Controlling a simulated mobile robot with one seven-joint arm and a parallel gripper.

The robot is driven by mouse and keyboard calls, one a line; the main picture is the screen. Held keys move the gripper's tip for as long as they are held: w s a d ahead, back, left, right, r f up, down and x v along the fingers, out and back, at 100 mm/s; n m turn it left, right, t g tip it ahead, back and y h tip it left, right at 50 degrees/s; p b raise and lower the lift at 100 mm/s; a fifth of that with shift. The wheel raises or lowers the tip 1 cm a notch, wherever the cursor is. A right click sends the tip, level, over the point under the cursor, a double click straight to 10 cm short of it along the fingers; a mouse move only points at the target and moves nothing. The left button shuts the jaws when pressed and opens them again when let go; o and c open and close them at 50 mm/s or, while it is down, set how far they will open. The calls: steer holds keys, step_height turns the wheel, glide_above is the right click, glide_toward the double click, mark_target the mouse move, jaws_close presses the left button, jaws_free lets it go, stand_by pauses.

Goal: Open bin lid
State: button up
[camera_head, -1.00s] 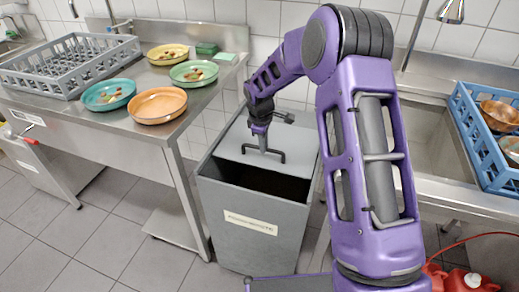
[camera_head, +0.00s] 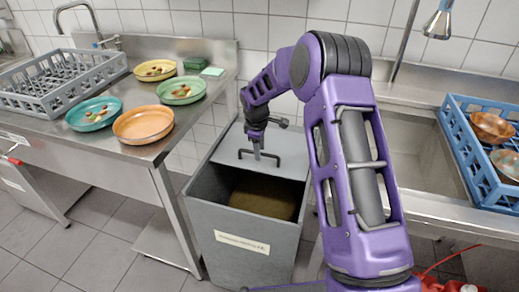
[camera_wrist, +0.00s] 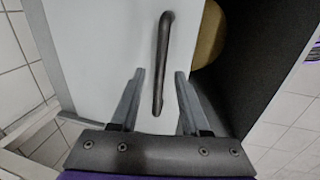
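The grey bin (camera_head: 238,258) stands between the two counters, with a label on its front. Its light grey lid (camera_head: 232,143) is partly open: the lid covers the back, and the front gap shows a brownish inside (camera_head: 264,197). The lid has a dark bar handle (camera_head: 273,155), also seen in the wrist view (camera_wrist: 162,55). My gripper (camera_head: 257,156) is at this handle. In the wrist view my gripper (camera_wrist: 158,74) has its fingers apart on either side of the handle, with gaps showing on both sides.
A steel counter (camera_head: 95,150) at left holds a grey dish rack (camera_head: 62,78) and several plates with food scraps, including an orange one (camera_head: 143,124). At right are a sink (camera_head: 420,150) and a blue crate (camera_head: 455,128) with bowls.

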steer(key=s+a+r+p, duration=0.1)
steer(key=s+r+p, duration=0.1)
steer(key=r, duration=1.5)
steer(key=shift+s+a, duration=0.15)
steer(key=shift+s, duration=0.4)
steer(key=shift+s, duration=0.1)
